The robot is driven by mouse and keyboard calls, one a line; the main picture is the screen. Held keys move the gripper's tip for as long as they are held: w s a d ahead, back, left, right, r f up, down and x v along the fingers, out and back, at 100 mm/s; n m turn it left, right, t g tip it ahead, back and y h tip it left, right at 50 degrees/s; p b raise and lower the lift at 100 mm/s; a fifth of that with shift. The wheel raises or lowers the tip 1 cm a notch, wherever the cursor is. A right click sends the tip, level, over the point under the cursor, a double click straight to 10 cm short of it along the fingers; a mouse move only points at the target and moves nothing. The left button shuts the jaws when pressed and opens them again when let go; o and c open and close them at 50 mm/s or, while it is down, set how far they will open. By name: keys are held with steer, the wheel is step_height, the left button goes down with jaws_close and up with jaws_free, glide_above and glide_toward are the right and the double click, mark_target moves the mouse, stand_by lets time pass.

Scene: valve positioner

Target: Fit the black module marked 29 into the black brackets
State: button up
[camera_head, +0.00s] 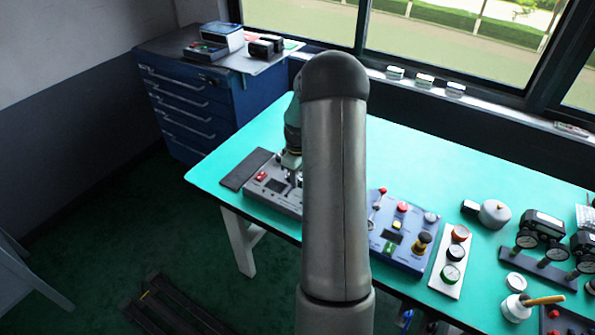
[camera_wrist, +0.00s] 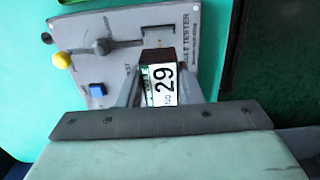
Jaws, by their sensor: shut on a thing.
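The black module marked 29 (camera_wrist: 162,84) is between the two fingers of my gripper (camera_wrist: 158,72) in the wrist view, its white number label facing the camera. My gripper is shut on it, over a grey panel (camera_wrist: 120,25) lettered "TESTER". I cannot tell whether the module touches the panel. In the head view my gripper (camera_head: 291,176) is low over a grey control panel (camera_head: 268,189) at the left of the table, and my arm hides much of that area.
The teal table (camera_head: 440,165) is clear behind my arm. A blue control box (camera_head: 402,235), a white button strip (camera_head: 451,262) and black gauge units (camera_head: 543,226) stand to the right. A flat dark piece (camera_head: 245,169) lies left of the grey panel. A blue drawer cabinet (camera_head: 190,105) stands behind.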

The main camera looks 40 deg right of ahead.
steer(key=shift+f+b, duration=1.45)
steer(key=shift+f, duration=1.3)
steer(key=shift+f+b, duration=0.65)
steer(key=shift+b, duration=0.05)
steer(key=o, duration=0.7)
steer(key=shift+o, duration=0.2)
steer(key=shift+r, duration=0.15)
steer(key=shift+r+p, duration=3.1)
steer(key=shift+r, duration=2.3)
step_height(320, 180, up, 7)
steer(key=p, duration=0.4)
glide_above(298, 196)
steer(key=shift+s, duration=0.1)
